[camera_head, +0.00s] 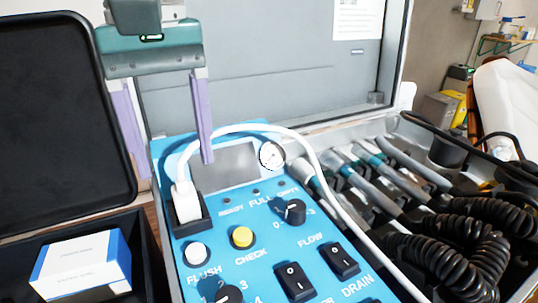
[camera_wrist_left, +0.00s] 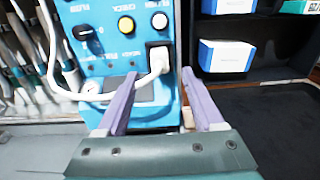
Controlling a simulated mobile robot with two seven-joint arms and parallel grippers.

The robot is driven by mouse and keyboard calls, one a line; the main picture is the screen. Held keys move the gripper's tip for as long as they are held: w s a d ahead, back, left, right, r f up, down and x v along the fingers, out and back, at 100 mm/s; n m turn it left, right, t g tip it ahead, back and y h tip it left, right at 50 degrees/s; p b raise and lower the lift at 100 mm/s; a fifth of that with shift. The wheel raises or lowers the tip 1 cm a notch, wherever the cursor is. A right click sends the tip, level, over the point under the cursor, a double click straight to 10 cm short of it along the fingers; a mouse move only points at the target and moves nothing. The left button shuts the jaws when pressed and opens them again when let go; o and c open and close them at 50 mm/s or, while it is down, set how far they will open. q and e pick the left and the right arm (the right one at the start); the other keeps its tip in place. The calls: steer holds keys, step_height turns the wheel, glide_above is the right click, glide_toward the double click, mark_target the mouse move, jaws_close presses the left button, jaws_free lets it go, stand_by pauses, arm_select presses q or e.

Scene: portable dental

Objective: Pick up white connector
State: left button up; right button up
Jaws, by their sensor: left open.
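The white connector (camera_head: 186,201) stands in a black socket (camera_head: 193,220) at the left edge of the blue control panel (camera_head: 258,237). A white cable arcs from its top over the panel to the right. My left gripper (camera_head: 168,165) is open and empty, above and behind the connector in the head view. In the left wrist view, the connector (camera_wrist_left: 158,59) lies ahead of my left gripper (camera_wrist_left: 159,91), between the lines of its two lilac fingers and apart from them. My right gripper is not in view.
A white and blue box (camera_head: 82,266) sits in the dark case at the left. Handpieces (camera_head: 372,170) with coiled black cords (camera_head: 455,262) lie to the right. A gauge (camera_head: 271,155), knobs and switches stand up from the panel. The open case lid (camera_head: 270,60) rises behind.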

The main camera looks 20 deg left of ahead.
mark_target(181, 179)
arm_select(q)
step_height(181, 179, down, 5)
steer(key=shift+f, duration=0.2)
jaws_close()
stand_by(0.6)
